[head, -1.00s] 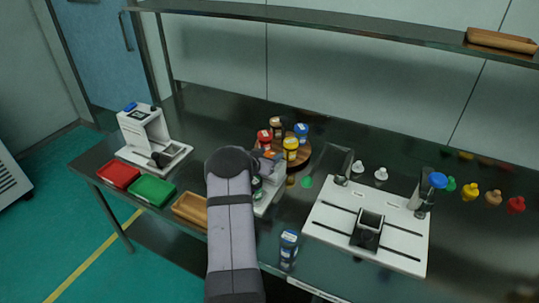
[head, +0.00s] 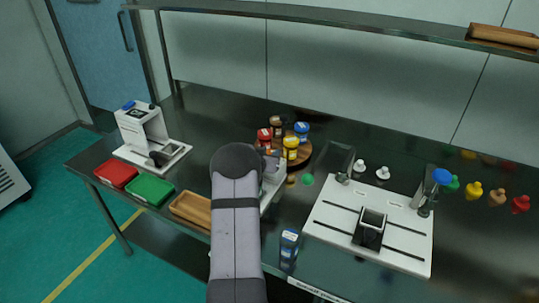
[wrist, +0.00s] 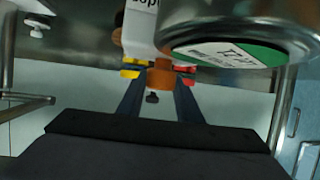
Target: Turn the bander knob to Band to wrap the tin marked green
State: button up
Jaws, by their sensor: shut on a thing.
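In the wrist view an orange-brown knob (wrist: 160,76) sits between the two dark fingers of my gripper (wrist: 158,82), which is shut on it. The white bander body (wrist: 146,30) is just beyond, with part of a dark word on it. A metal tin (wrist: 240,40) with a green and white label fills the upper right, close beside the knob. In the head view the bander (head: 271,195) is mostly behind my arm. The fingers, knob and tin are hidden there. I cannot read the knob's setting.
Red (head: 116,174), green (head: 150,189) and wooden (head: 190,207) trays lie left of my arm. A round wooden stand (head: 303,158) with several jars is behind the bander.

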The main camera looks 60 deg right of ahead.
jog(key=o, duration=1)
jog(key=shift+a, duration=0.1)
jog(key=shift+b+v, duration=0.75)
jog(key=shift+v, duration=2.85)
jog(key=shift+r, duration=0.1)
